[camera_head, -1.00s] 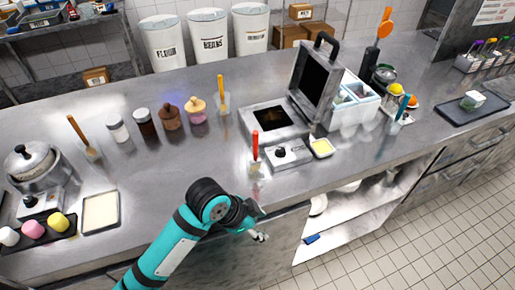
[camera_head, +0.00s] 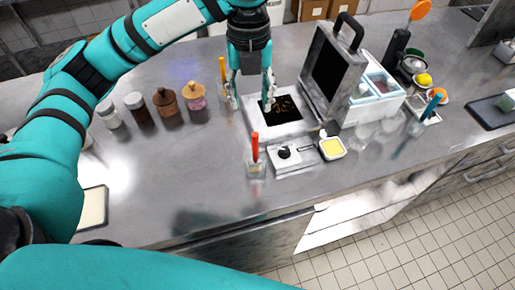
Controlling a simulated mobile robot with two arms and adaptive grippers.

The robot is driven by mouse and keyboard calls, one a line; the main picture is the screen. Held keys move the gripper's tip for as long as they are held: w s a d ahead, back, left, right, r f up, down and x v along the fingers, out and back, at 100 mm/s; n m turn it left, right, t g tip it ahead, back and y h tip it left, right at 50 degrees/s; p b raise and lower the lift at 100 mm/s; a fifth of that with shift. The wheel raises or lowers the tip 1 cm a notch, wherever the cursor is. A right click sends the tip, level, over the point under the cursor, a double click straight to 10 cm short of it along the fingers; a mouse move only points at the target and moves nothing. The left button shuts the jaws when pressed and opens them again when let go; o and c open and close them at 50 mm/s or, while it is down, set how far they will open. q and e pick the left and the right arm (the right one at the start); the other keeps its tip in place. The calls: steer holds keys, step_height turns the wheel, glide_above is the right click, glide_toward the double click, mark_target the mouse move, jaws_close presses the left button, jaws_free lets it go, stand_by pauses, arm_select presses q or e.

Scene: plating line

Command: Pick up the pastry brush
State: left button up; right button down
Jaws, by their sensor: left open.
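A red-handled tool (camera_head: 255,147) stands upright in a small clear holder near the front of the steel counter. A yellow-orange-handled tool (camera_head: 222,69) stands in a clear holder further back. A blue-handled tool (camera_head: 432,104) leans in a holder at the right. Their lower ends are too small to tell which is the pastry brush. My left gripper (camera_head: 250,95) points down with its fingers apart, empty, above the back left of the open press's dark plate (camera_head: 283,108). It is just right of the yellow-orange-handled tool and behind the red-handled one. My right gripper is out of view.
The press's raised lid (camera_head: 331,68) stands right of my gripper. A small knobbed unit (camera_head: 291,157) and a yellow-filled dish (camera_head: 332,148) sit beside the red-handled tool. Several jars (camera_head: 166,103) stand at the left. The counter's front left is mostly clear.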

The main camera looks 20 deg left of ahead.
arm_select(q)
glide_toward(255, 147)
steer(key=shift+w+a+f+p, duration=0.1)
steer(key=shift+w+a+p, duration=0.15)
steer(key=shift+a+p, duration=0.2)
step_height(255, 147, down, 6)
steer(key=shift+w+p, duration=0.1)
steer(key=shift+p, duration=0.35)
steer(key=f, duration=0.1)
steer(key=f+p, duration=0.1)
steer(key=f, duration=0.1)
steer(key=f+p, duration=0.1)
steer(key=f, duration=0.1)
steer(key=shift+w+d, duration=0.1)
steer(key=shift+d, duration=0.2)
steer(key=shift+f, duration=0.15)
jaws_close()
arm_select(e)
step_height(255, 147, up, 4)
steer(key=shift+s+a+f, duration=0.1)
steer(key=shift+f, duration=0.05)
